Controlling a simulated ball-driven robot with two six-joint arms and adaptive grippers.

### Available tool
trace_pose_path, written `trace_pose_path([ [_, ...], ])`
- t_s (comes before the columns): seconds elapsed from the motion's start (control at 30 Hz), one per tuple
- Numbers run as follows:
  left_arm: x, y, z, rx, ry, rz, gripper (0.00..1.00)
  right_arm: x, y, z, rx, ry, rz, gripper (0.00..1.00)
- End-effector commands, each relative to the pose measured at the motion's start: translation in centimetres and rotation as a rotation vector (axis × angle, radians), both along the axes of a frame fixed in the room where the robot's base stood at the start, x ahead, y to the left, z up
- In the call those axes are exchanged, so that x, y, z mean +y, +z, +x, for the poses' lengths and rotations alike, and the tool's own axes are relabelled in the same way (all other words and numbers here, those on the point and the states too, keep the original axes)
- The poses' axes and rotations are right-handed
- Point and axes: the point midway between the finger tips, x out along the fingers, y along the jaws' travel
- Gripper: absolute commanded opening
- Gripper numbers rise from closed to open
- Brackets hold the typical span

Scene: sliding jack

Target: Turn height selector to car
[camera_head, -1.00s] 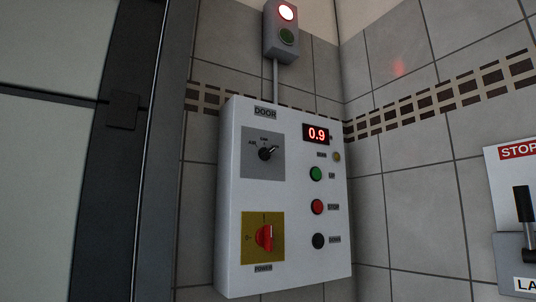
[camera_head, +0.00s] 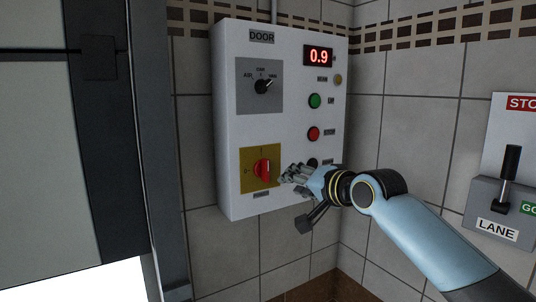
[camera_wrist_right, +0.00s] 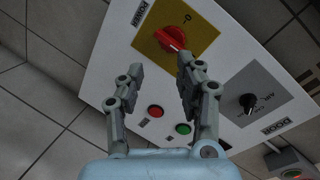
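The height selector appears to be the black knob (camera_head: 262,87) on a grey plate in the upper left of the white DOOR panel (camera_head: 232,130). Its pointer is turned to the upper right; its small labels are hard to read. The knob also shows at the right in the right wrist view (camera_wrist_right: 247,104). My right gripper (camera_head: 284,179) is in front of the lower panel, right of the red power switch (camera_head: 262,170) and below the knob. In the wrist view its fingers (camera_wrist_right: 160,66) are apart with nothing between them. My left gripper is out of view.
A dark button is partly hidden by my gripper. A LANE lever (camera_head: 510,165) stands at the right. A dark door frame (camera_head: 110,130) is at the left.

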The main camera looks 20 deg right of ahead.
Motion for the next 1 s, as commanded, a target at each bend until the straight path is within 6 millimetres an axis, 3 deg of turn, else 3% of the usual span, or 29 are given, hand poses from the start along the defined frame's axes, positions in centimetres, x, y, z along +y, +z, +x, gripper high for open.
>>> trace_pose_path([
  [0.03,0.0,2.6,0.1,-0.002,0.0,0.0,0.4,0.2,6.9,0.5,-0.072,0.014,-0.007,0.36],
  [0.1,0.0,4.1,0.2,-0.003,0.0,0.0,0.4,0.5,12.8,0.9,-0.15,0.027,-0.018,0.36],
  [0.2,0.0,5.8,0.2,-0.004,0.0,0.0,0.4,0.3,18.5,1.4,-0.217,0.029,-0.038,0.36],
  [0.23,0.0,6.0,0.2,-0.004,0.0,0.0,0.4,0.2,19.4,1.5,-0.226,0.028,-0.04,0.36],
  [0.33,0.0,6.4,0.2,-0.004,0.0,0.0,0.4,0.1,20.9,1.9,-0.245,0.026,-0.043,0.36],
  [0.47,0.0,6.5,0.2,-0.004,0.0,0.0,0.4,0.2,21.0,3.0,-0.248,0.024,-0.041,0.36],
  [0.8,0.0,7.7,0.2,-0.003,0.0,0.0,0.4,1.2,21.0,9.5,-0.247,0.025,-0.04,0.36],
  [1.0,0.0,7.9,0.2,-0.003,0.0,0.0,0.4,1.5,20.9,11.9,-0.247,0.025,-0.042,0.36],
])
